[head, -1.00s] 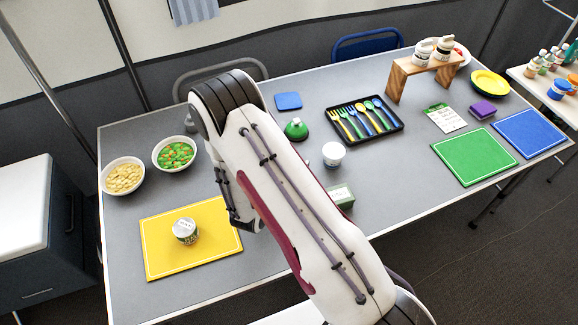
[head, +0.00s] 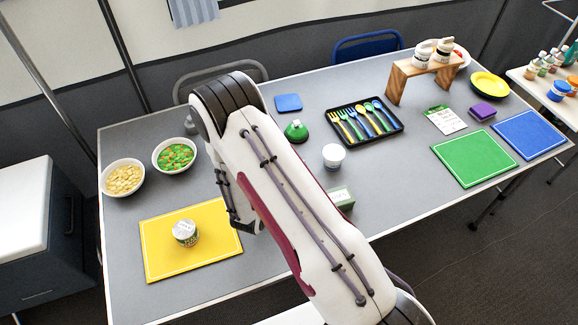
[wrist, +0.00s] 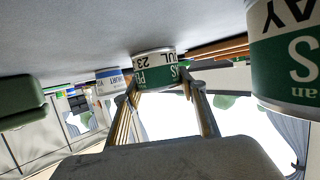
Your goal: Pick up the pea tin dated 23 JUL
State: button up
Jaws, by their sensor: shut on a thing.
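In the wrist view, which is upside down, my gripper (wrist: 168,92) is shut on a green-and-white tin (wrist: 154,66). Its label shows "23" and "UL" with part of a pea label, and a finger lies on each side. I cannot tell whether it is clear of the table. A second green-and-white tin (wrist: 287,58), with "AY" on its label, is close at the right edge. In the head view my arm hides the gripper and the held tin; one tin (head: 185,233) stands on the yellow mat (head: 160,262).
Bowls of pale food (head: 123,178) and vegetables (head: 174,156) are at the left. A cutlery tray (head: 393,135) and a green mat (head: 474,158) lie farther right.

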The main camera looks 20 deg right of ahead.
jog(key=shift+r, duration=0.15)
jog(key=shift+r, duration=4.9)
